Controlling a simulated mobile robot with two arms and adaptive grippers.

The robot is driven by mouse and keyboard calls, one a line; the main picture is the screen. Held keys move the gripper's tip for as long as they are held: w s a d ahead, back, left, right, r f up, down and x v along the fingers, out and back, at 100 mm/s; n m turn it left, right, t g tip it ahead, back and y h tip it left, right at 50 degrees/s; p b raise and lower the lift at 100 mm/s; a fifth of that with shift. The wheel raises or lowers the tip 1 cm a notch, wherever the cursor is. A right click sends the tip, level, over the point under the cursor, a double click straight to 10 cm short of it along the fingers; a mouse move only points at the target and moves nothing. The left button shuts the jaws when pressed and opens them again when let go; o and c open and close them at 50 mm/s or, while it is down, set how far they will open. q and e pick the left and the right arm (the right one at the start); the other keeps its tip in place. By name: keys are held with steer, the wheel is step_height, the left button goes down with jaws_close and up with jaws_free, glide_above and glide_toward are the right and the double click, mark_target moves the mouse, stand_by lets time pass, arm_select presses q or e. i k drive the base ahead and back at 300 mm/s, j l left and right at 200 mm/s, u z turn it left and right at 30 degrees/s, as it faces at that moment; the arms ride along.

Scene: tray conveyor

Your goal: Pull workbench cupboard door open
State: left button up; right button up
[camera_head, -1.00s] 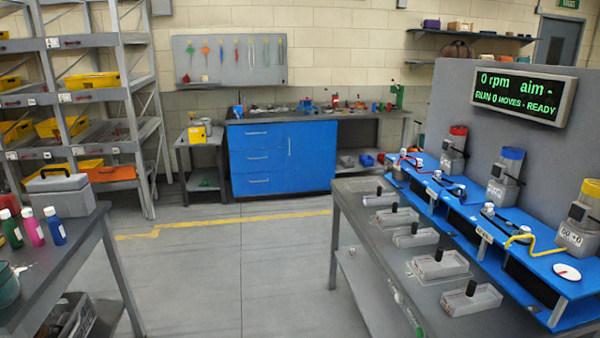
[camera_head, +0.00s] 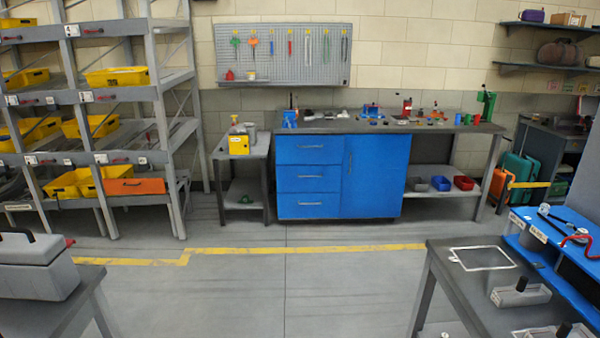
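The workbench (camera_head: 450,127) stands against the back wall with a blue cupboard under its left part. The cupboard door (camera_head: 376,177) is the right-hand blue panel, and it looks shut. Its upright handle (camera_head: 349,162) is near the door's left edge. Three blue drawers (camera_head: 309,178) sit left of the door and look shut. Neither of my grippers is in view.
A grey table (camera_head: 62,310) is at the lower left and another grey table (camera_head: 470,262) at the lower right. Clear floor (camera_head: 300,285) lies between them, crossed by a yellow line. A small side table (camera_head: 243,152) stands left of the cupboard.

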mark_target(374, 166)
steer(key=i, duration=2.3)
steer(key=i+l+z, duration=0.2)
steer(key=i+z, duration=0.15)
steer(key=i, duration=0.25)
steer(key=i+z, duration=0.35)
steer(key=i, duration=0.25)
steer(key=i+j+z, duration=0.15)
steer(key=i+z, duration=0.25)
steer(key=i, duration=0.2)
